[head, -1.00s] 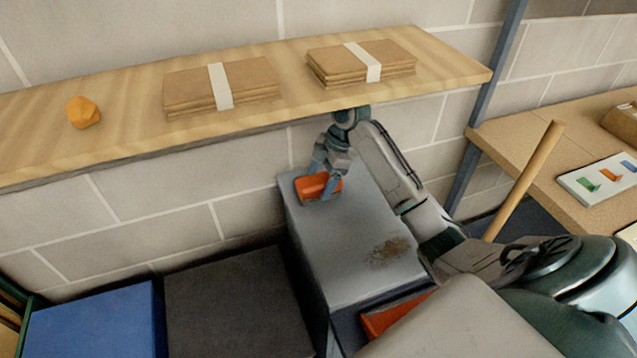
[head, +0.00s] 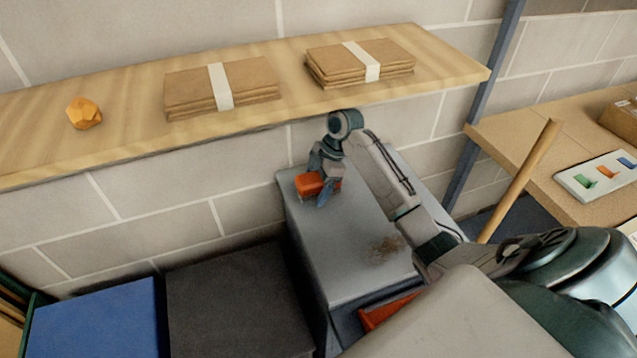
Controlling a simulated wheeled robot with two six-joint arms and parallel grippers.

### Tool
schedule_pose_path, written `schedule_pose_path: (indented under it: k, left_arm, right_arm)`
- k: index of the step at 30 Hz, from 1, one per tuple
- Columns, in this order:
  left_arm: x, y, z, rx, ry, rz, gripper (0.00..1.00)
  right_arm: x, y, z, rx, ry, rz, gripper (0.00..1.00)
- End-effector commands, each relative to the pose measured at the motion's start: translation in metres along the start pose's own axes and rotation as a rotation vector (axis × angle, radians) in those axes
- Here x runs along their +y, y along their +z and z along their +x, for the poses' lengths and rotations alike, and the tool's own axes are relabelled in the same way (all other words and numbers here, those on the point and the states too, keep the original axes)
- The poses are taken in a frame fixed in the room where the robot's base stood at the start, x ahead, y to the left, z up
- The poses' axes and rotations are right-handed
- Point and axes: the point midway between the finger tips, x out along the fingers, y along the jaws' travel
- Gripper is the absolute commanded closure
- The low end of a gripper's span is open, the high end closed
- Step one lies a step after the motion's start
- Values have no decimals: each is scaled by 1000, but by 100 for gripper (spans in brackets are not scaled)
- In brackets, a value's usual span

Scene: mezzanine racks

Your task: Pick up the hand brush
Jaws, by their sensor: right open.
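The hand brush, an orange-red block with a pale underside (head: 307,185), lies on top of the grey metal cabinet (head: 345,262), close to the wall. My right gripper (head: 322,194) reaches down over it from the right. Its jaws are open, with the fingers at the brush's right part and one finger in front of it. The gripper hides part of the brush, and I cannot tell whether the fingers touch it. My left gripper is not in view.
A wooden shelf (head: 120,140) overhangs the cabinet's back, holding cardboard stacks (head: 190,90) and an orange lump (head: 84,113). A blue box (head: 95,322) and a dark box (head: 235,305) stand left. A wooden pole (head: 520,180) leans at right by a table (head: 500,140).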

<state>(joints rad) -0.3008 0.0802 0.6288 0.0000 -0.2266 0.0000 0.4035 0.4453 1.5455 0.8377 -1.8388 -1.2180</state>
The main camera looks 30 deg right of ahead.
Motion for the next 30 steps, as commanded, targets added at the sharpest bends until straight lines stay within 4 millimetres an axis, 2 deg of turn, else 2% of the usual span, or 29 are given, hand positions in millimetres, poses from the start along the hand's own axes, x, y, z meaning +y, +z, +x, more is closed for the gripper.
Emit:
schedule_pose_path:
  k: [7, 8, 15, 27, 30]
  left_arm:
    - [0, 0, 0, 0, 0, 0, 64]
    - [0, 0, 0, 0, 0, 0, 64]
    - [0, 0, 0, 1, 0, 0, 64]
    - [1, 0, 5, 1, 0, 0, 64]
    - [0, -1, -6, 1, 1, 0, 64]
  right_arm:
    - [0, 0, 0, 0, 0, 0, 22]
    - [0, 0, 0, 0, 0, 0, 26]
    - [0, 0, 0, 0, 0, -1, 73]
    - [1, -2, -3, 0, 3, -3, 73]
    - [0, -6, -14, 0, 1, -2, 73]
